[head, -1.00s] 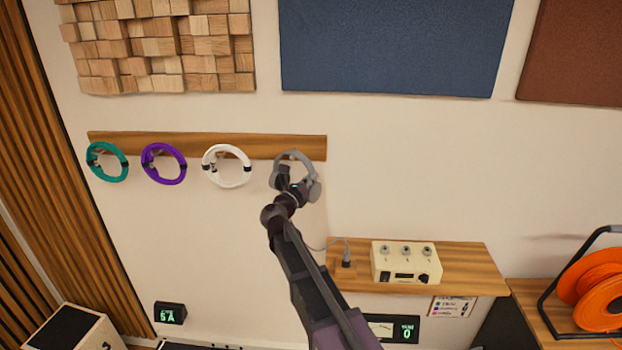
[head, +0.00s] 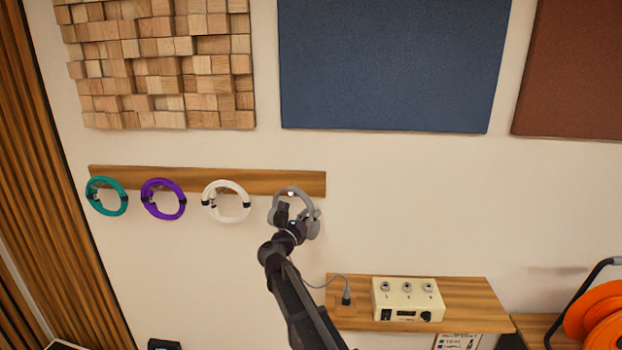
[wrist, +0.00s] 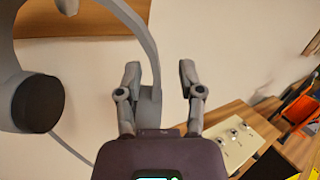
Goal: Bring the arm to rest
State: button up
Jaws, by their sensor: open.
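My gripper (head: 291,214) is at the grey headphones (head: 304,196), which hang at the right end of the wooden rail (head: 240,181). It hides part of them in the head view. In the wrist view my gripper (wrist: 160,66) has its two fingers spread apart. The grey headband (wrist: 137,32) runs down close to the left finger, and one dark-padded ear cup (wrist: 38,103) shows at the left. I cannot tell whether the fingers touch the headphones.
White (head: 226,202), purple (head: 163,199) and teal headphones (head: 107,197) hang further left. A wooden shelf (head: 465,300) at lower right holds a cream amplifier box (head: 407,299) and a cable plug (head: 346,298). An orange reel (head: 600,310) stands far right. The wall right of the rail is clear.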

jog(key=s+d+f+m+g+y+b, duration=0.1)
jog(key=s+d+f+m+g+b, duration=0.2)
jog(key=s+d+f+m+g, duration=0.95)
jog(key=s+d+f+m+g+y+b, duration=0.2)
jog(key=s+f+m+y, duration=0.3)
jog(key=s+f+m, duration=0.3)
jog(key=s+d+f+m+g+y+b, duration=0.2)
jog(key=s+f+m+y, duration=0.2)
jog(key=s+f+m, duration=0.3)
jog(key=s+m, duration=0.2)
jog(key=m, duration=0.2)
jog(key=shift+s+d+f+m+y, duration=0.3)
jog(key=shift+d+f+m+y, duration=0.05)
jog(key=shift+d+f+y, duration=0.05)
jog(key=shift+d, duration=0.1)
dwell(0.8)
